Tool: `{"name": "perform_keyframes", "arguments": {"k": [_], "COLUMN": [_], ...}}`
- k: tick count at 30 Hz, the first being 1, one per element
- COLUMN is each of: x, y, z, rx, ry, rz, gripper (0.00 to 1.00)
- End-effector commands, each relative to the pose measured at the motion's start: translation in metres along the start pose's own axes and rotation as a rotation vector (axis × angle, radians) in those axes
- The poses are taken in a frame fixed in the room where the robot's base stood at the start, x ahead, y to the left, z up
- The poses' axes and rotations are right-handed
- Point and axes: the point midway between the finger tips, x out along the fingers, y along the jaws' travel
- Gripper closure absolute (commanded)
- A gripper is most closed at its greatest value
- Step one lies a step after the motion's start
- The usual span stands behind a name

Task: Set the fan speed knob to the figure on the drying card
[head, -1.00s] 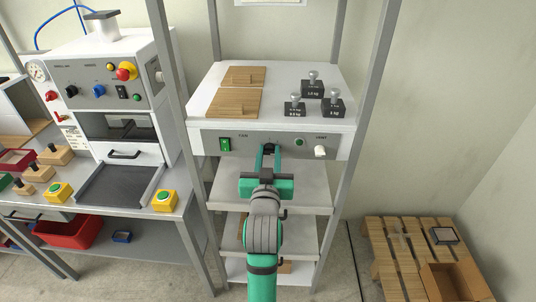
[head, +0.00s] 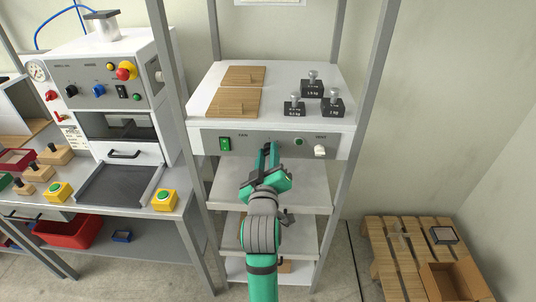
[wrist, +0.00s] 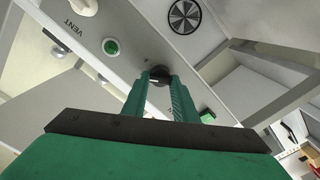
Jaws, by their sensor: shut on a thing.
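The fan speed knob (wrist: 160,76) is black and shows between my fingertips in the wrist view; a pale mark shows on it, but I cannot read its setting. My gripper (head: 268,148) is shut on the knob, at the middle of the dryer's grey front panel (head: 225,133), and is rolled at a slant. The fingers also show in the wrist view (wrist: 160,85). In the head view they hide most of the knob and its scale. A white sheet (head: 270,2) on the wall is cut off at the top edge; I cannot read it or tell whether it is the drying card.
The panel has a green switch (head: 225,144), a round green button (head: 299,142) and a white vent knob (head: 320,151). Several dark weights and two wooden boards (head: 233,102) lie on top. Grey rack posts (head: 365,100) stand at both sides. A pallet (head: 390,260) is at right.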

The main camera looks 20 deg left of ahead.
Motion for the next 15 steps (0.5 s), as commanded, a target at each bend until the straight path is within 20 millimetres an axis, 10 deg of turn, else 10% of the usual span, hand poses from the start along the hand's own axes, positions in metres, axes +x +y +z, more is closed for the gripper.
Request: {"name": "perform_keyframes", "arguments": {"k": [15], "x": [0.0005], "y": [-0.0008], "z": [-0.0025], "rx": [-0.137], "ry": [0.006], "rz": [0.001], "gripper": [0.97]}}
